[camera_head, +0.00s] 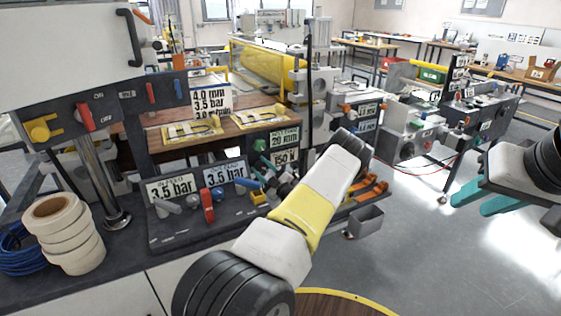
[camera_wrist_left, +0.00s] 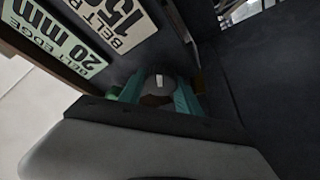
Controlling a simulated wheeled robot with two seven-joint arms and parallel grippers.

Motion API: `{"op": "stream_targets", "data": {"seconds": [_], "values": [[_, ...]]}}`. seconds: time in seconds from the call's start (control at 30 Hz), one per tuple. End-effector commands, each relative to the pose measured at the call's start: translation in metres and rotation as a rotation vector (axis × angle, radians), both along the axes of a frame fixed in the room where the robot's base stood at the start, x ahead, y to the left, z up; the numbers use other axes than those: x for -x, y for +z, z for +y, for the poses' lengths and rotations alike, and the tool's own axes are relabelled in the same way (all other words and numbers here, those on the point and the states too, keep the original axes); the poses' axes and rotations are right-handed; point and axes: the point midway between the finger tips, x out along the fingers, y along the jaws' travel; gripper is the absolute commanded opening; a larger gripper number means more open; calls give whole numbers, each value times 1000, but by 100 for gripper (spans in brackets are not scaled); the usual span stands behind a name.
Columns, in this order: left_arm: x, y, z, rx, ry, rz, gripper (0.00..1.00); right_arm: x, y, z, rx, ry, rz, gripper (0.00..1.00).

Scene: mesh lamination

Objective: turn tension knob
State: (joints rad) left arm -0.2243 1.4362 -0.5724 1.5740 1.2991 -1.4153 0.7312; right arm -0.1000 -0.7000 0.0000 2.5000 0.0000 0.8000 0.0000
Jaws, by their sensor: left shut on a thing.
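The tension knob (camera_wrist_left: 158,82) is a dark round knob with a white mark, in the middle of the left wrist view. It sits on the dark panel beside the label reading 150 (camera_wrist_left: 117,22); that label also shows as 150 N in the head view (camera_head: 285,158). My left gripper (camera_wrist_left: 157,95) has its teal fingers on either side of the knob and is shut on it. In the head view my left gripper (camera_head: 272,174) is at the panel, partly hidden by its own wrist, and the knob cannot be made out. My right gripper (camera_head: 484,202) is open and empty, over the floor at right.
A green knob (camera_head: 259,145) and a 20 mm label (camera_head: 284,138) are just above. Blue (camera_head: 217,193) and red (camera_head: 208,206) levers stand close left on the console. White tape rolls (camera_head: 68,235) stand at left.

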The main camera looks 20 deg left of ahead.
Motion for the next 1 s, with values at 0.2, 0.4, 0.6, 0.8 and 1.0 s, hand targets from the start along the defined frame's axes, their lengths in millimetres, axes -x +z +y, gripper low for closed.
{"op": "stream_targets", "data": {"seconds": [0.2,0.4,0.6,0.8,1.0], "values": [[0,-1,0,0,0,4,0,0,0,0,0,0,0,36],[0,-1,0,1,0,4,52,0,0,0,0,0,0,36],[0,-1,0,0,0,2,62,0,0,0,0,0,0,36],[1,-1,-2,0,0,1,62,0,0,0,0,0,0,36],[11,-9,-25,0,-3,4,62,0,0,0,0,0,0,36]]}}
